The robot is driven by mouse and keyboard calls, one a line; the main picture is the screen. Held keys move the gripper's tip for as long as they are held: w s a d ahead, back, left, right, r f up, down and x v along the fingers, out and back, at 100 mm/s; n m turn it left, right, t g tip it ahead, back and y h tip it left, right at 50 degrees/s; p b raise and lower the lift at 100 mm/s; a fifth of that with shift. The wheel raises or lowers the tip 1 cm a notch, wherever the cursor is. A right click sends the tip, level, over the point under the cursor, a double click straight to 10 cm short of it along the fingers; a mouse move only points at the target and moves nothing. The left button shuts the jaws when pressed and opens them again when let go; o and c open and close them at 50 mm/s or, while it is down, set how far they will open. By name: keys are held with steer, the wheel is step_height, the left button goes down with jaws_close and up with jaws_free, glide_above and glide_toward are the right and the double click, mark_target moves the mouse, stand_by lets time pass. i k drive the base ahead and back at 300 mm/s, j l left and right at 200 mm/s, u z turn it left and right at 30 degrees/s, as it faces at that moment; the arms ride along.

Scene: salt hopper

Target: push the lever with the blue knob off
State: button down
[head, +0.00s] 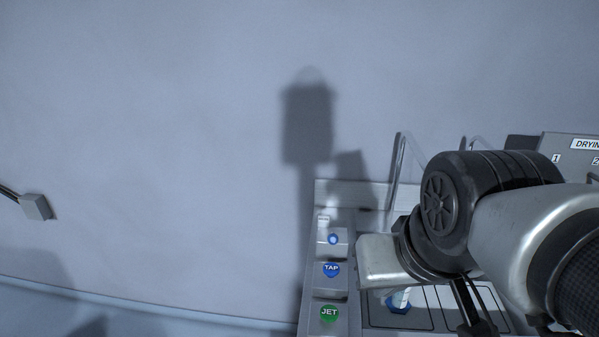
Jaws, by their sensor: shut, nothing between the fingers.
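A small round blue knob (333,239) shows on a grey block at the left end of the grey unit, above the blue TAP badge (331,269). A short white piece stands just behind it. The lever's shaft and its exact position are too small to tell. My gripper (478,328) points down at the bottom of the head view, to the right of the knob and apart from it. Its dark fingers are shut and empty. My arm hides much of the unit's middle and right.
A green JET badge (328,313) is below the TAP badge. A blue and white object (398,300) sits in the panelled area beside my gripper. A thin bent tube (396,165) rises behind. A grey panel marked DRYIN (570,155) stands right.

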mark_target(332, 238)
steer(key=i+j+z, duration=0.1)
steer(key=j+z, duration=0.25)
steer(key=j, duration=0.2)
steer(key=k+z, duration=0.1)
steer(key=z, duration=0.4)
